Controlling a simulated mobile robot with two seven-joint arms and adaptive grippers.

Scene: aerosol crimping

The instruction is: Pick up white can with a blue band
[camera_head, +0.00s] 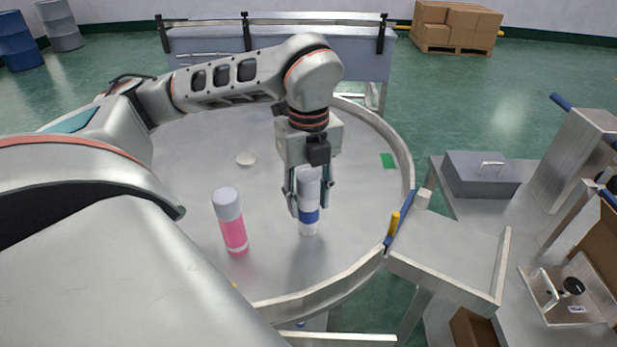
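The white can with a blue band (308,216) stands upright on the round metal table (190,150), right of the table's middle. My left gripper (309,205) points down over it from above. Its two fingers are on either side of the can's upper part, and the can's top lies between them. I cannot tell from this view whether the fingers press on the can or stand a little apart from it. My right gripper is not in view.
A pink can with a white top (231,222) stands left of the white can. A raised rim (400,160) edges the table. A metal chute (450,265) and a grey box (481,173) are to the right.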

